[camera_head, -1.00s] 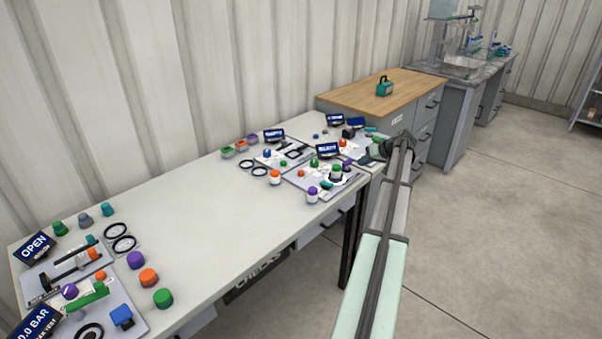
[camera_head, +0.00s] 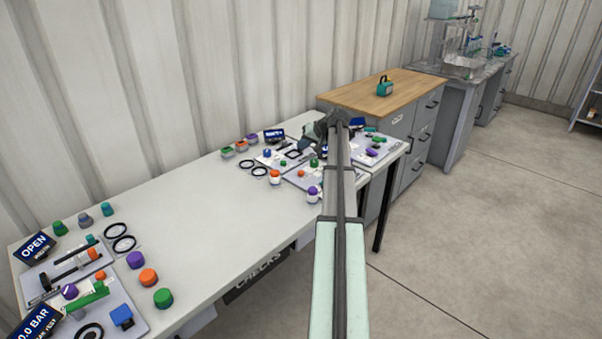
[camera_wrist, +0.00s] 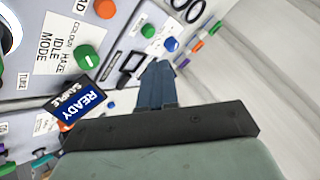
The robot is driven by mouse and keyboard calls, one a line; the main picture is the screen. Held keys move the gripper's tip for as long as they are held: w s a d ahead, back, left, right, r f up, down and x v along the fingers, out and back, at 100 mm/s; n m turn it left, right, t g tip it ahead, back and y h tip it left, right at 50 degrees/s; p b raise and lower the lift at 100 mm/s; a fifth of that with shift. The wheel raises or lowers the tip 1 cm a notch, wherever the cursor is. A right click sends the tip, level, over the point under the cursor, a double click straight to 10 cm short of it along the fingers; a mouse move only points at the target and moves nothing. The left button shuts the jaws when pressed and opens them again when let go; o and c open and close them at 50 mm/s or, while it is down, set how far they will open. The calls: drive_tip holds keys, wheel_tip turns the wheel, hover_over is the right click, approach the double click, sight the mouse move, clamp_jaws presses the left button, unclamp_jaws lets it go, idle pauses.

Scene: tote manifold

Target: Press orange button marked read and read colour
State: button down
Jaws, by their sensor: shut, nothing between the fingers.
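In the wrist view an orange button (camera_wrist: 105,8) sits at the top edge, beside a white label whose visible letters end in "AD". A green knob (camera_wrist: 88,58) is below it, next to a label with "COLOUR", "HAZE", "IDLE" and "MODE". A dark blue display (camera_wrist: 80,103) reads "READY" and "SAMPLE". My gripper (camera_wrist: 157,68) is shut and empty, its fingertips right of the knob and apart from the orange button. In the head view my gripper (camera_head: 318,128) is over the back of the table's far end, and my arm hides part of the panels there.
The long table (camera_head: 215,210) has a clear middle. Two black rings (camera_head: 260,171) and several coloured caps lie near the far panels. Another orange button (camera_wrist: 65,126) shows partly behind the display. A wooden-topped cabinet (camera_head: 365,92) stands beyond the table.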

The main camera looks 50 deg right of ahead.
sight(303, 172)
drive_tip(key=shift+f, duration=0.15)
drive_tip(key=shift+f, duration=4.3)
drive_tip(key=shift+f, duration=0.85)
drive_tip(key=shift+r, duration=0.9)
drive_tip(key=shift+r, duration=0.15)
drive_tip(key=shift+r, duration=2.35)
